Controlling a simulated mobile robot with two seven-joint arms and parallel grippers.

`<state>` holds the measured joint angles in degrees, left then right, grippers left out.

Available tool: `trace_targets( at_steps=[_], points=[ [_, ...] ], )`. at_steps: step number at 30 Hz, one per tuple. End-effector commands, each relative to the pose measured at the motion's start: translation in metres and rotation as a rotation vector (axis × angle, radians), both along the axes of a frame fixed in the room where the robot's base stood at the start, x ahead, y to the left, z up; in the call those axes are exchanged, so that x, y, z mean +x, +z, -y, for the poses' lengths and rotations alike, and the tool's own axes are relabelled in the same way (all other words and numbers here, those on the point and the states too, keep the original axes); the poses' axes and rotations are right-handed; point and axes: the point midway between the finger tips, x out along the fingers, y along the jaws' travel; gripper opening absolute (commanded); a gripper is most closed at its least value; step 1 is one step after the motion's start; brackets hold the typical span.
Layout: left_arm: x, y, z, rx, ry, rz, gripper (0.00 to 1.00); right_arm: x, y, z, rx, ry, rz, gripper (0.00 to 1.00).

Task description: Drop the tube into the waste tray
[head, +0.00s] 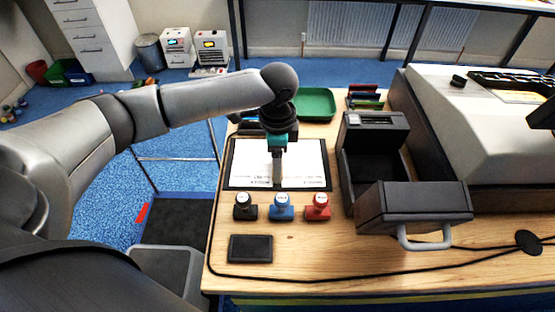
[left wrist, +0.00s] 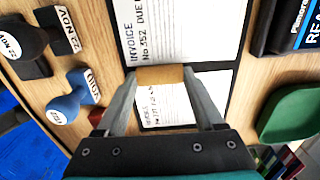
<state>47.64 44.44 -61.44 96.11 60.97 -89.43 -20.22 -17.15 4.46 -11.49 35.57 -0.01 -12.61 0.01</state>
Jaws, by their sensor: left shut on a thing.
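My left gripper (left wrist: 160,82) is shut on a short brown tube (left wrist: 160,74), which lies across between its two fingertips. In the head view my left gripper (head: 277,180) points down over white invoice sheets on a black-edged board. The tube is too small to make out clearly there. A green tray (head: 308,104), which looks like the waste tray, sits behind the board. The tray also shows at the right of the left wrist view (left wrist: 288,113), apart from the gripper. My right gripper is not seen.
Black (head: 244,206), blue (head: 282,207) and red (head: 317,207) stamps stand in front of the board, with a black pad (head: 250,248) nearer. A dark open box (head: 412,207) and a large grey machine (head: 460,115) fill the right. A cable runs along the table's front edge.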

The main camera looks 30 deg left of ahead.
Motion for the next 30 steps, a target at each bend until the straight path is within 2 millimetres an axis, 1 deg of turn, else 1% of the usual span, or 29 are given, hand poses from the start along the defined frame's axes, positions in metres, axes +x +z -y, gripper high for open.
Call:
trace_targets(
  at_steps=[1, 6, 9, 16, 18, 20, 23, 30],
  points=[
    [0.000, -0.001, 0.000, 0.000, 0.000, -0.001, 0.71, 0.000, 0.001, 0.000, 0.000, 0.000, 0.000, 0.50],
    [0.000, -0.001, 0.000, 0.000, 0.000, 0.000, 0.90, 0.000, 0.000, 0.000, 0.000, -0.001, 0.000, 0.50],
    [0.000, -0.001, 0.000, 0.000, 0.000, 0.000, 1.00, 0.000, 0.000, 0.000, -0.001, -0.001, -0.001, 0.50],
    [0.000, 0.000, 0.000, 0.000, 0.000, 0.000, 1.00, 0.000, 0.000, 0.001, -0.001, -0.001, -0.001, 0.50],
    [0.000, 0.003, 0.000, 0.001, 0.000, 0.002, 1.00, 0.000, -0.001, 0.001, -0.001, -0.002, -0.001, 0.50],
    [0.000, 0.009, 0.000, 0.000, 0.000, 0.001, 1.00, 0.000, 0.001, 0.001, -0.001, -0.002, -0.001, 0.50],
    [0.001, 0.026, 0.000, 0.000, 0.001, 0.002, 1.00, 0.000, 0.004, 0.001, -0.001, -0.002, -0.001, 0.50],
    [0.001, 0.079, 0.000, -0.001, -0.001, 0.004, 1.00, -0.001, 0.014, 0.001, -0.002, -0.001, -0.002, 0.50]
  ],
)
